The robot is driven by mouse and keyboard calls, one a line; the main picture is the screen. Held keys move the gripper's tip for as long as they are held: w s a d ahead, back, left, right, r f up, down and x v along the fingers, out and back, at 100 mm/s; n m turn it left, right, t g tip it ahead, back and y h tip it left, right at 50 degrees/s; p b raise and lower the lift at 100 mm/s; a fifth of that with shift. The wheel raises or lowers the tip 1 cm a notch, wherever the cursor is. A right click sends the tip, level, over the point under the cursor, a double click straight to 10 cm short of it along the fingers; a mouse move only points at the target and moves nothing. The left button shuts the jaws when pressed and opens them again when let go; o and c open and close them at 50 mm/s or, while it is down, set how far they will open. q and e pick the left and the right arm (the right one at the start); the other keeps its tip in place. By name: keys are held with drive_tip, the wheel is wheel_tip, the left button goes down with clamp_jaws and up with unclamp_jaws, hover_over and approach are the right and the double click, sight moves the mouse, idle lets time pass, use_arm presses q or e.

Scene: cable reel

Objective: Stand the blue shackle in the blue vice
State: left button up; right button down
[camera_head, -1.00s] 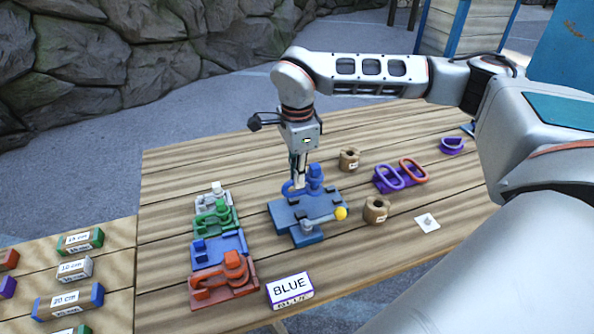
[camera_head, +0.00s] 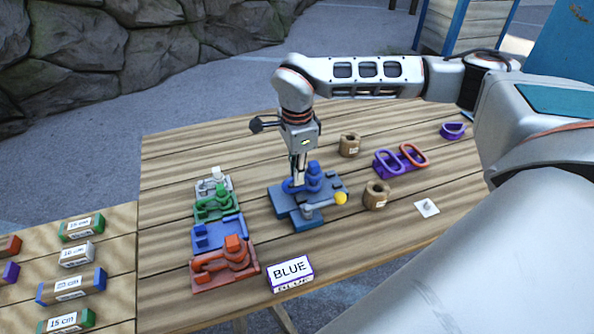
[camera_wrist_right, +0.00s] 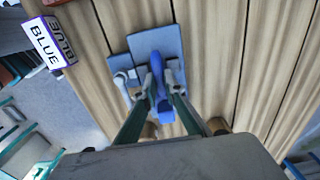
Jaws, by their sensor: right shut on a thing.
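My right gripper (camera_head: 298,182) points down over the blue vice (camera_head: 283,207) and is shut on the blue shackle (camera_head: 289,187). In the right wrist view, the shackle (camera_wrist_right: 157,78) shows between the fingertips (camera_wrist_right: 161,82), over the vice's flat blue plate (camera_wrist_right: 150,44). The vice has a tall blue rounded part beside the gripper and a grey bar with a yellow knob (camera_head: 341,198). The shackle's lower end is hidden, so I cannot tell whether it touches the vice floor. My left gripper is not in view.
A BLUE sign (camera_head: 290,272) stands at the table's front. Red (camera_head: 222,275), blue (camera_head: 212,236) and green (camera_head: 215,208) fixtures stand to the left. Two brown cylinders (camera_head: 377,195) (camera_head: 349,145) and a purple holder (camera_head: 396,172) stand to the right.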

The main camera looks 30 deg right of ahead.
drive_tip(key=shift+f, duration=0.35)
idle(0.6)
drive_tip(key=c, duration=2)
unclamp_jaws()
drive_tip(key=shift+c, duration=0.2)
wheel_tip(320, 180, up, 12)
